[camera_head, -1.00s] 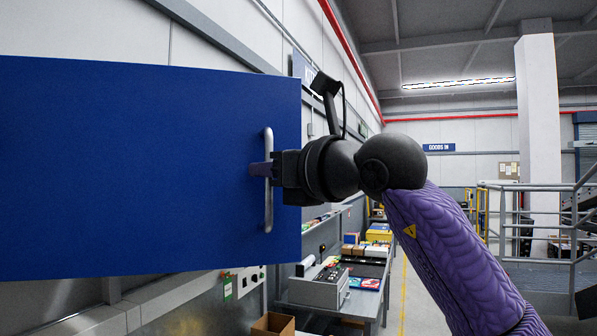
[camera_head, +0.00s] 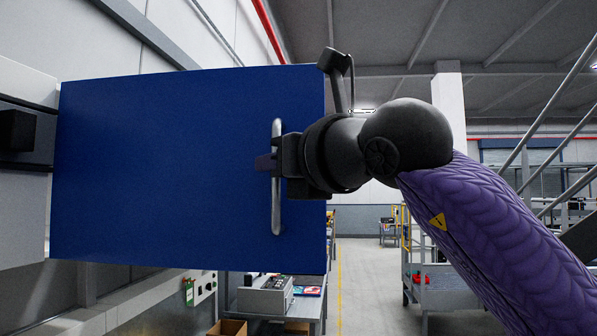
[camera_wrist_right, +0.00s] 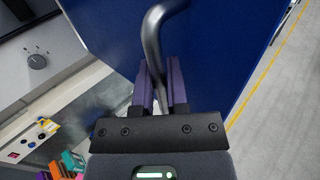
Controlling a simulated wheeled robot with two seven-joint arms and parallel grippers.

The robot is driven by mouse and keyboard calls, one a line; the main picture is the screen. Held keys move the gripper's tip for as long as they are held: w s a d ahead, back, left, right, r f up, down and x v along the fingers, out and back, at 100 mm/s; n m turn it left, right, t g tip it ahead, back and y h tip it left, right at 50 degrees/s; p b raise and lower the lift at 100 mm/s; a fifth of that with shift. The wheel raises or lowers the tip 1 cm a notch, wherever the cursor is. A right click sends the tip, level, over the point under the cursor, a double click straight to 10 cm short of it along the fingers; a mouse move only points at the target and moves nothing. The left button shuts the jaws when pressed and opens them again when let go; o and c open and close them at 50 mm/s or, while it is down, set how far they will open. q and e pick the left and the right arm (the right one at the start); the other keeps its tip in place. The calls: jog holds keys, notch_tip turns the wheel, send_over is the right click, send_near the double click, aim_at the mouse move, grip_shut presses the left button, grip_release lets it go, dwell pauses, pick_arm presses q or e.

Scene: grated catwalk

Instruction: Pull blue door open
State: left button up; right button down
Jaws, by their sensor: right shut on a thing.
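The blue door (camera_head: 170,170) is a flat panel standing open, out from the grey cabinet at the left. A vertical silver bar handle (camera_head: 277,215) is near its right edge. My right gripper (camera_head: 268,162) is shut on the handle, at about its middle. In the right wrist view, the purple fingers (camera_wrist_right: 159,88) are on both sides of the handle (camera_wrist_right: 152,45), with the blue door (camera_wrist_right: 215,45) behind. My left gripper is not in view.
The grey cabinet (camera_head: 22,220) is at the left, with a dark opening beside the door. A workbench (camera_head: 310,306) with a grey box (camera_head: 264,298) stands below and behind the door. Railings (camera_head: 560,150) are at the right. The floor with a yellow line is open beyond.

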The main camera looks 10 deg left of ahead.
jog(key=shift+s, duration=0.25)
jog(key=c, duration=0.7)
grip_release()
jog(key=shift+a, duration=0.1)
jog(key=b+v, duration=0.5)
jog(key=v, duration=0.5)
